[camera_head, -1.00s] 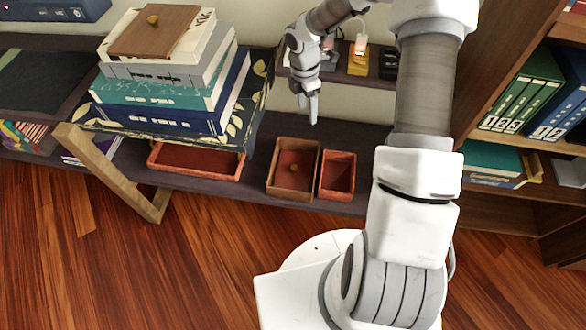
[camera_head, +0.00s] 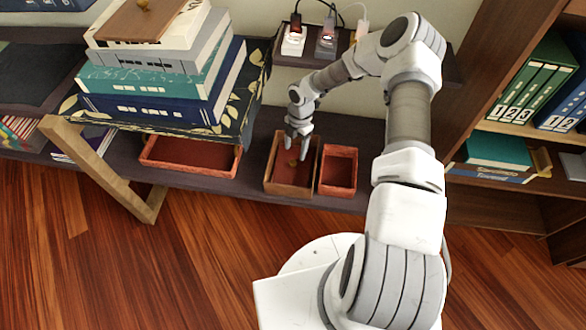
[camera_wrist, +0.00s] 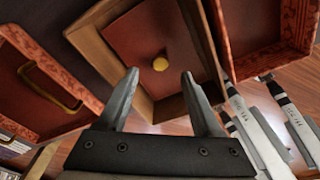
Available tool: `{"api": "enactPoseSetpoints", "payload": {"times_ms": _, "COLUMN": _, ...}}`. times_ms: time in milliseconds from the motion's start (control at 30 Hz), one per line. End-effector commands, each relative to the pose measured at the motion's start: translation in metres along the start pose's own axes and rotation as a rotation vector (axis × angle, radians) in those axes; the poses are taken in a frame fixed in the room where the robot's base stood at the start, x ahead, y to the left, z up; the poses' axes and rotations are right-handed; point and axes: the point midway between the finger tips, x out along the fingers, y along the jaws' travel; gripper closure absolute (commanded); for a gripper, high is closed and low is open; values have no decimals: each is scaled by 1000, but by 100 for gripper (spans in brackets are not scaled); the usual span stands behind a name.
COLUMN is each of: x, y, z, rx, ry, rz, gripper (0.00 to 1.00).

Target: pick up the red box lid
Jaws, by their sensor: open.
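The red box lid (camera_wrist: 135,42) is a flat red panel with a round yellow knob (camera_wrist: 160,64). It lies inside an open wooden box (camera_wrist: 95,42) on the low dark shelf. In the head view the wooden box (camera_head: 271,184) stands between two red trays, and the lid is partly hidden by my gripper (camera_head: 298,150). My gripper is open and empty, pointing down over the box. In the wrist view its two fingers (camera_wrist: 160,85) stand apart below the knob, one toward each side. I see no contact with the knob.
A small red box (camera_head: 338,172) stands close on the right of the wooden box. A wide red tray (camera_head: 190,157) is on the left. A stack of books (camera_head: 160,80) rises on a patterned box at the left. A small upper shelf (camera_head: 345,62) holds plugged-in devices.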

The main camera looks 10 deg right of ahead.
Motion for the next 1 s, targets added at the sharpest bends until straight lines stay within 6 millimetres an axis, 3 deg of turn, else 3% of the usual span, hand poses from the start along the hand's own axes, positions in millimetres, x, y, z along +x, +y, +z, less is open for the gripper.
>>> {"api": "enactPoseSetpoints", "payload": {"times_ms": 167, "x": 10, "y": 0, "z": -1, "rx": 1, "ry": 1, "rz": 0, "gripper": 33}}
{"api": "enactPoseSetpoints", "payload": {"times_ms": 500, "x": 56, "y": -1, "z": -4, "rx": 1, "ry": 1, "rz": -1, "gripper": 33}}
{"api": "enactPoseSetpoints", "payload": {"times_ms": 733, "x": 56, "y": 0, "z": -3, "rx": 1, "ry": 0, "rz": 0, "gripper": 33}}
{"api": "enactPoseSetpoints", "payload": {"times_ms": 767, "x": 56, "y": 0, "z": -3, "rx": 1, "ry": 0, "rz": 0, "gripper": 35}}
{"api": "enactPoseSetpoints", "payload": {"times_ms": 1000, "x": 56, "y": -1, "z": -3, "rx": 1, "ry": 0, "rz": 0, "gripper": 78}}
